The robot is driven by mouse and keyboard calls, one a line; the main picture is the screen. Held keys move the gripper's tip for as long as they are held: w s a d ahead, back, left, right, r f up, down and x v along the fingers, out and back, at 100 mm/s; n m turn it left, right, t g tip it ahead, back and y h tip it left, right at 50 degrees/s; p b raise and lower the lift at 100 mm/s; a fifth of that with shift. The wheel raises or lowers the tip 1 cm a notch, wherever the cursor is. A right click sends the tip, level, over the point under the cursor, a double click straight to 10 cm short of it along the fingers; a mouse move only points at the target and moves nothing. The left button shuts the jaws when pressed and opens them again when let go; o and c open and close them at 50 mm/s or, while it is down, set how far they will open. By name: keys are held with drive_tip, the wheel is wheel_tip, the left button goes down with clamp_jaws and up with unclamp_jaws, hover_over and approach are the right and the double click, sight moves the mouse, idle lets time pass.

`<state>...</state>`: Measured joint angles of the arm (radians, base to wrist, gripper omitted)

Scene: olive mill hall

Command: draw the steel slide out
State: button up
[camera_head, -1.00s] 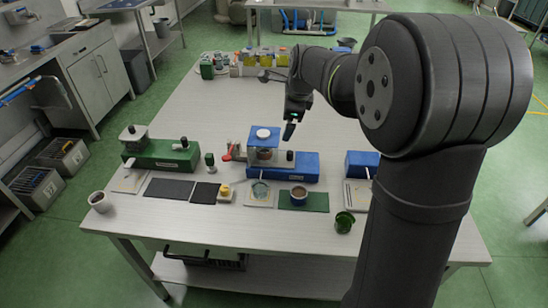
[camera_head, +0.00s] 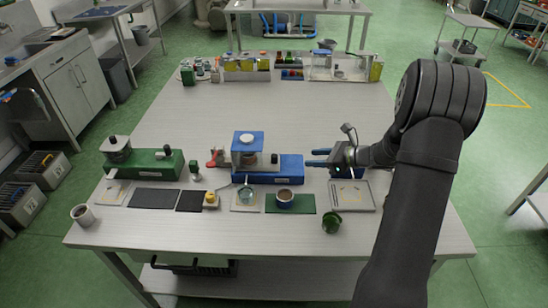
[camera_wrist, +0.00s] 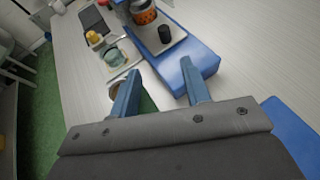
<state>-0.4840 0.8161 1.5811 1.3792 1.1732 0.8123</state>
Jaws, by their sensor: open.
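The blue-based unit (camera_head: 270,170) stands near the middle of the table, with a clear box holding brown stuff under a blue top. In the wrist view a pale steel-like plate (camera_wrist: 152,50) with an upright black knob (camera_wrist: 165,33) lies on the blue base; it looks like the steel slide. The knob also shows in the head view (camera_head: 275,158). My gripper (camera_head: 318,158) is open and empty, just right of the blue base, its fingers pointing left toward the knob. In the wrist view, the fingertips (camera_wrist: 158,72) are short of the knob and not touching it.
A second blue block (camera_head: 346,173) sits under my gripper, with a shallow metal tray (camera_head: 352,197) in front. A dark-filled cup (camera_head: 285,198), glass bowl (camera_head: 245,194) and green cup (camera_head: 331,223) stand forward. A green unit (camera_head: 150,163) is at left. The table's middle back is clear.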

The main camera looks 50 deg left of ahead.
approach(275, 155)
drive_tip(key=shift+y, duration=0.3)
drive_tip(key=x, duration=0.7)
drive_tip(key=f+x, duration=0.1)
drive_tip(key=x, duration=0.2)
drive_tip(key=shift+s+d+f, duration=0.1)
drive_tip(key=shift+s, duration=0.15)
clamp_jaws()
